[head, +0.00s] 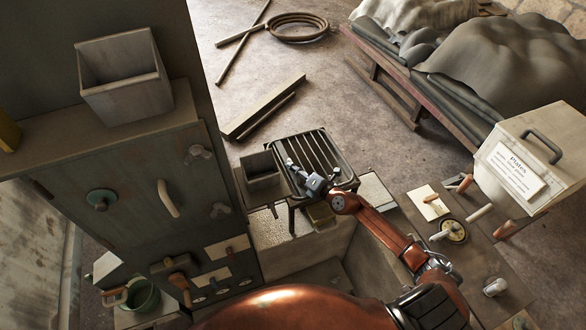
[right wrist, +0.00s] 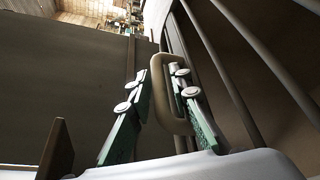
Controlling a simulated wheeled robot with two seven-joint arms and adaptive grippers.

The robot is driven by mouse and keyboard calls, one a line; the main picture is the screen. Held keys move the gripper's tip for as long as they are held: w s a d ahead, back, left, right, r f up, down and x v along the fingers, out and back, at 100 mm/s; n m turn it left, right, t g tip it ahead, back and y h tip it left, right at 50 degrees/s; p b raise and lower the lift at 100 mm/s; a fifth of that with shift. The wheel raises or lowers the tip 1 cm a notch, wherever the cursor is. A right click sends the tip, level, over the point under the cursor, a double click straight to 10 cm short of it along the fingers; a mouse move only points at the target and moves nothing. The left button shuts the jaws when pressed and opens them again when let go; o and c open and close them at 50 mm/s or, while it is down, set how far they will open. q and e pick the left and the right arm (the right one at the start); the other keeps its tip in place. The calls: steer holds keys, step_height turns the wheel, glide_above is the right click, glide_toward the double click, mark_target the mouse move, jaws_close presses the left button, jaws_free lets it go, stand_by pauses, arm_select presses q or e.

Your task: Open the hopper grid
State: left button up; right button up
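The hopper grid (head: 318,152) is a dark frame of parallel bars near the middle of the head view. It lies over the hopper, and its bars run up the right side of the right wrist view (right wrist: 222,70). A beige loop-shaped handle (right wrist: 160,88) stands by the bars. My right gripper (head: 291,164) reaches the grid's left side. In the right wrist view its green fingers (right wrist: 161,84) are on either side of one bar of the handle and look closed on it. The fingertip contact is partly hidden. My left gripper is not in view.
A small open grey box (head: 262,181) stands left of the grid. A tall cabinet (head: 130,190) with knobs and handles fills the left. A bench (head: 475,262) with tools and a box labelled Plates (head: 535,150) is at the right. The floor behind has planks (head: 262,108).

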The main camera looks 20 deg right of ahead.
steer(key=shift+w, duration=0.25)
jaws_close()
steer(key=shift+a, duration=0.1)
stand_by(0.4)
